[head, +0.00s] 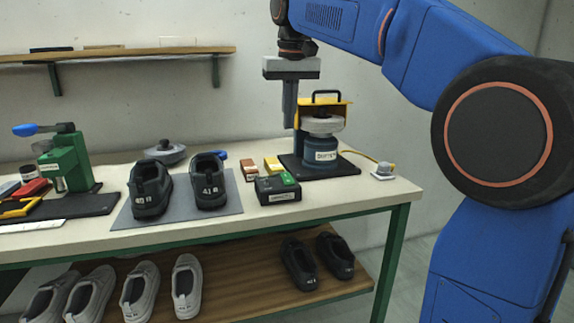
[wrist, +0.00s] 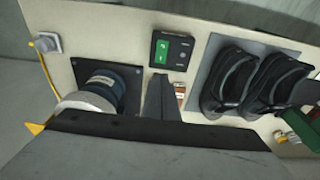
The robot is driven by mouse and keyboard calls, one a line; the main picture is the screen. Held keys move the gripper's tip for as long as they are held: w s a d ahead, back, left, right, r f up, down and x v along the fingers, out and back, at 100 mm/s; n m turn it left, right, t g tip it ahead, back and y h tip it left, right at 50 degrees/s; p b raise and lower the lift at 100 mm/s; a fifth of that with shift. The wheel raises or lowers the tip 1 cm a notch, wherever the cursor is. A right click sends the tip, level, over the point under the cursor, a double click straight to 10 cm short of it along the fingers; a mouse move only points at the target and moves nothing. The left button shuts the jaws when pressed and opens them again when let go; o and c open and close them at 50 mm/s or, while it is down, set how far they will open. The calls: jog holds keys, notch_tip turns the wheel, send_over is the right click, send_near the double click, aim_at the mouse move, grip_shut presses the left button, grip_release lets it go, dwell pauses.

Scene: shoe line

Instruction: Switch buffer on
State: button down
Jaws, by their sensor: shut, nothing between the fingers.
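The buffer (head: 322,158) is a blue round machine with a pale wheel on top and a yellow hood behind it, on a black base at the right of the bench. It also shows in the wrist view (wrist: 103,84). A dark switch box with a green rocker (head: 288,179) stands in front and to the left of it; the wrist view shows its green half (wrist: 162,51) and black half. Whether the buffer wheel turns, I cannot tell. My gripper (head: 290,122) is shut and empty, pointing down above the bench, apart from the box. Its fingers also show in the wrist view (wrist: 161,92).
Two black shoes (head: 208,185) stand on a grey mat (head: 233,206) left of the box. Small orange and yellow blocks (head: 273,164) lie behind the box. A yellow cable runs right to a grey socket (head: 383,172). A green press (head: 66,163) stands far left.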

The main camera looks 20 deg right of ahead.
aim_at(286, 175)
jog(key=f, duration=0.4)
jog(key=w+f, duration=0.1)
jog(key=f, duration=0.4)
jog(key=w+f, duration=0.1)
jog(key=f, duration=0.4)
jog(key=shift+w, duration=0.1)
